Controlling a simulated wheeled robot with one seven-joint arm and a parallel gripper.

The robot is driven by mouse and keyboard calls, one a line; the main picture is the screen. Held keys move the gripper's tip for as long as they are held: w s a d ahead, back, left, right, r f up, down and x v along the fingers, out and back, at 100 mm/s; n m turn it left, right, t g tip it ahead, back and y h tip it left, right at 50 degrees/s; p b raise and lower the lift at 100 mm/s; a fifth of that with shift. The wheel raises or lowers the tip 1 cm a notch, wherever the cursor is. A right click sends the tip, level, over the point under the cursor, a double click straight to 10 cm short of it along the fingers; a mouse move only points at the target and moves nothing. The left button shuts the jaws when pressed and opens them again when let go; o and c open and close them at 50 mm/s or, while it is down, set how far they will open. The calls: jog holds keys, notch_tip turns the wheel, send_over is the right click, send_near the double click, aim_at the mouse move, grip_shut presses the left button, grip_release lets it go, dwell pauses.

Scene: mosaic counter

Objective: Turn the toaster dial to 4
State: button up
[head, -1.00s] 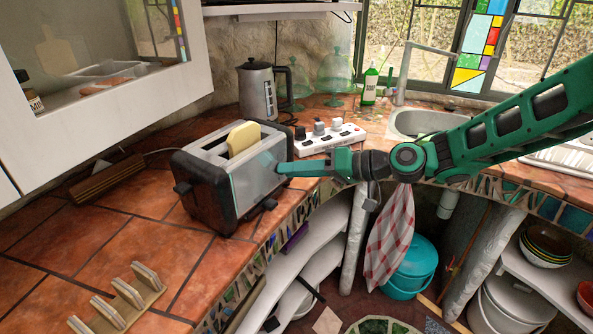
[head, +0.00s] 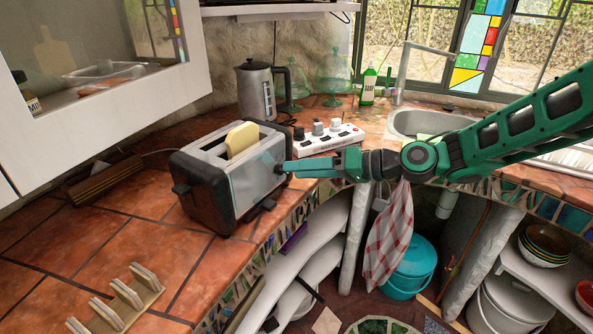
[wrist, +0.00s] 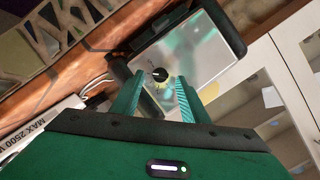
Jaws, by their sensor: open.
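The silver and black toaster (head: 212,187) stands on the tiled counter with a slice of bread (head: 242,139) in its slot. The toaster's shiny side (wrist: 215,50) fills the middle of the wrist view. The small dial (wrist: 160,74), dark with a light pointer, shows there between my fingertips; I cannot read its numbers. My gripper (wrist: 156,90) is open, with one finger on each side of the dial in that view; contact cannot be told. In the head view my gripper (head: 286,167) is close to the toaster's right side, and the dial cannot be made out.
A white power strip (head: 330,139) with plugs lies behind my gripper, with a kettle (head: 256,92) beyond. The sink (head: 425,122) is at the right. A wooden rack (head: 118,305) stands at the front left. The counter's front edge runs below my arm.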

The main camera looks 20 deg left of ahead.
jog(key=v, duration=0.8)
jog(key=shift+d, duration=0.25)
